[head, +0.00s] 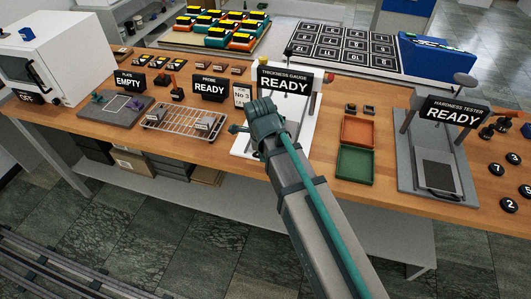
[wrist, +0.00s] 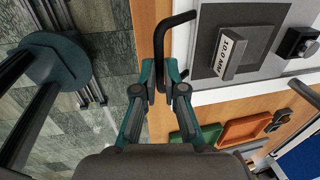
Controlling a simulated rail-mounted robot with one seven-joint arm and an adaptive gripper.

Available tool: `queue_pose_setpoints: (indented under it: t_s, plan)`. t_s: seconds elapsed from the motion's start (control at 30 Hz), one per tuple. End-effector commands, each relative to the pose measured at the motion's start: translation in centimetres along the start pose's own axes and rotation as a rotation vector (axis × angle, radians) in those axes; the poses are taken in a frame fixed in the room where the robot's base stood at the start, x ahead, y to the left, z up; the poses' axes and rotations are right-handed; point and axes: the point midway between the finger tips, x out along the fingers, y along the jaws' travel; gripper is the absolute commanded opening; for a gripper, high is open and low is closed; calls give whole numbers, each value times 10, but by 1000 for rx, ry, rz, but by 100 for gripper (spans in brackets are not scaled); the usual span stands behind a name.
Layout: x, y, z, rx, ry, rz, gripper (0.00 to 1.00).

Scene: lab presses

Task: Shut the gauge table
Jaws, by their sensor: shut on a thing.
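The thickness gauge (head: 301,128) is a white unit with a black READY sign (head: 285,82), at the middle of the bench in the head view. Its gauge table (wrist: 205,45) shows in the wrist view as a dark grey plate bearing a block labelled 10.0 MM (wrist: 230,52). A black bar handle (wrist: 159,45) runs along the table's front side. My gripper (wrist: 160,72) is shut on this handle, one finger on each side. In the head view my gripper (head: 258,118) covers most of the gauge table and the handle.
An orange tray (head: 357,131) and a green tray (head: 356,165) lie right of the gauge. The hardness tester (head: 405,170) stands farther right. A wire rack (head: 182,120) with small blocks lies to the left. The bench's front edge (head: 215,158) is close by.

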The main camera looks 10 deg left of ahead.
Motion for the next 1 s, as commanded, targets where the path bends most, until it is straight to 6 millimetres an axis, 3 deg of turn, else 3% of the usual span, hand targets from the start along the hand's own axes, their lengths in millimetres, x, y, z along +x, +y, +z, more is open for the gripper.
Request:
queue_pose_setpoints:
  t_s: [0.1, 0.13, 0.27, 0.67, 0.87, 1.0]
  plan:
    - [0, 6, -1, 0, 1, 13, 0]
    - [1, 6, -1, -1, 1, 14, 13]
    - [1, 5, -1, -1, 1, 12, 34]
    - [-3, 3, 0, -1, 0, 7, 35]
    - [-24, 2, 0, -1, -1, 5, 35]
    - [-48, 2, 0, -1, -1, 6, 35]
